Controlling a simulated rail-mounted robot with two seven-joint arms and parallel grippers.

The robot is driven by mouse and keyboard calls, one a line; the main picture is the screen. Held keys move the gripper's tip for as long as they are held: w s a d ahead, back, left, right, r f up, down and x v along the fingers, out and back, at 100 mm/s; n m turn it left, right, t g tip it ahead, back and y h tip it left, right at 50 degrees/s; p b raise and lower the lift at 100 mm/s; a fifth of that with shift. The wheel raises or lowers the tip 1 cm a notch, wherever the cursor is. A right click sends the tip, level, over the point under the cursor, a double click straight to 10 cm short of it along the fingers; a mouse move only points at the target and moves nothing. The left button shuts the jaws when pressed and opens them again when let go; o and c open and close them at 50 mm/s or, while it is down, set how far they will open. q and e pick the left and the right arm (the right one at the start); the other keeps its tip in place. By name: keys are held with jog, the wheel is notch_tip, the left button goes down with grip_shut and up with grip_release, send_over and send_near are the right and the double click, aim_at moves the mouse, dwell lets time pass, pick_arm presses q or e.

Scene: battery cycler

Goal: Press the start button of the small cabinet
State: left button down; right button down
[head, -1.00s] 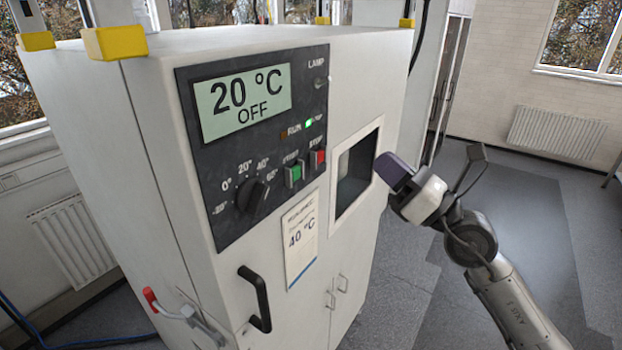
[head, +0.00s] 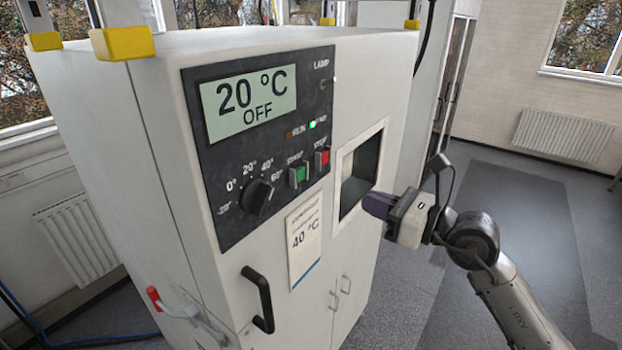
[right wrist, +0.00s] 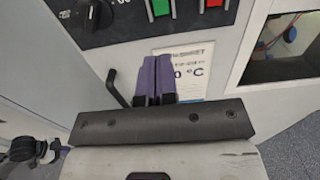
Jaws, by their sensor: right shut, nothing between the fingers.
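The small cabinet (head: 290,240) is white with a dark control panel (head: 228,150). Its display (head: 248,104) reads 20 °C OFF. The green start button (head: 299,174) sits left of the red stop button (head: 322,158); both also show in the right wrist view, green (right wrist: 160,8) and red (right wrist: 214,3). My right gripper (head: 366,204) has purple fingers, shut and empty, in front of the cabinet, right of and below the buttons. In the right wrist view the fingertips (right wrist: 157,58) are below the green button, in front of the paper sheet.
A dark knob (head: 256,197) is left of the start button. A sheet reading 40 °C (head: 303,240) hangs below the buttons. A window (head: 358,172) is right of the panel, and a black door handle (head: 258,300) projects lower down. Open floor lies right.

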aim_at(301, 176)
jog(key=p+x, duration=0.5)
jog(key=x, duration=0.8)
jog(key=shift+w+a, duration=0.3)
jog(key=shift+a, duration=0.05)
jog(key=shift+f, duration=0.1)
